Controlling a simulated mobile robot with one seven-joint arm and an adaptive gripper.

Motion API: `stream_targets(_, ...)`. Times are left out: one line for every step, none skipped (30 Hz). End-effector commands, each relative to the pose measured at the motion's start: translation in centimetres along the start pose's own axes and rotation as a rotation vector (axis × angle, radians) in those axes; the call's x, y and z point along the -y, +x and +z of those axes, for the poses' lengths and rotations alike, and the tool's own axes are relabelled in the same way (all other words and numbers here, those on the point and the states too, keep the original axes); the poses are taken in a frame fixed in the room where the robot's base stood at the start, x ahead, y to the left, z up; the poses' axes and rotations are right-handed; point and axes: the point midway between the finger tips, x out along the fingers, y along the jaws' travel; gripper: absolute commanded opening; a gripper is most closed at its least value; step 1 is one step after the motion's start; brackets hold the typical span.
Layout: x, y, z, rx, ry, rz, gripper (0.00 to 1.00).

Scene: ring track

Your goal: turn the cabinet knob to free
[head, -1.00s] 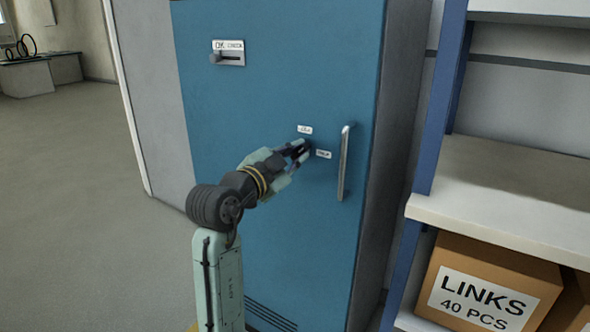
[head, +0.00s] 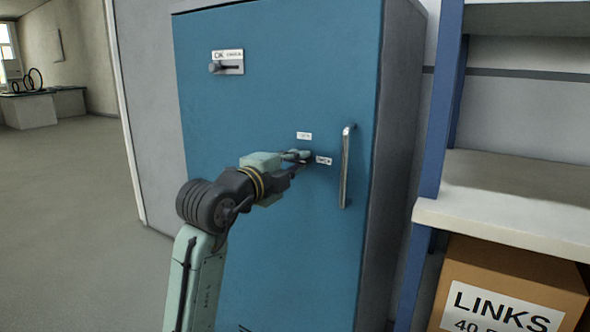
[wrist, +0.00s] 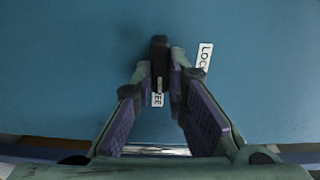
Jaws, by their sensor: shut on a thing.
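The blue cabinet (head: 275,100) stands ahead with its door shut. My gripper (head: 303,156) reaches its door, left of the handle, and is shut on the dark knob (wrist: 158,48). In the wrist view the knob shows as a dark upright bar between the fingertips, in line with the label ending in "EE" (wrist: 157,99) just below it. The label reading "LOC" (wrist: 205,57) is to the right. In the head view the knob is hidden by my gripper; one label (head: 304,136) is above it and one (head: 324,160) to its right.
A vertical metal handle (head: 346,167) is close right of the knob. A slider with an "OK" label (head: 227,62) is at the door's upper left. Shelving (head: 500,205) with a "LINKS" box (head: 508,290) stands at right. Open floor (head: 75,190) lies left.

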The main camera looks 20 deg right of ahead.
Motion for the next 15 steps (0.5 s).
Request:
stream_targets(-0.15,0.03,-0.05,-0.001,0.015,0.001,0.0)
stream_targets(-0.13,0.03,-0.06,-0.001,0.024,0.001,0.0)
stream_targets(-0.11,0.02,-0.07,-0.001,0.034,0.001,0.0)
stream_targets(-0.09,0.02,-0.07,-0.001,0.04,0.001,0.0)
stream_targets(-0.09,0.02,-0.07,-0.001,0.045,0.001,0.0)
stream_targets(-0.08,0.02,-0.07,-0.001,0.051,0.001,0.0)
stream_targets(-0.07,0.02,-0.07,-0.001,0.054,0.001,0.0)
stream_targets(-0.06,0.02,-0.07,-0.001,0.057,0.001,0.0)
stream_targets(-0.05,0.02,-0.06,-0.001,0.059,0.001,0.0)
stream_targets(-0.05,0.02,-0.07,-0.001,0.061,0.001,0.0)
stream_targets(-0.04,0.02,-0.06,-0.001,0.062,0.001,0.0)
stream_targets(-0.04,0.03,-0.07,-0.001,0.063,0.001,0.0)
stream_targets(-0.04,0.03,-0.07,-0.001,0.063,0.001,0.0)
stream_targets(-0.03,0.03,-0.07,-0.001,0.063,0.001,0.0)
stream_targets(-0.03,0.03,-0.07,-0.001,0.063,0.001,0.0)
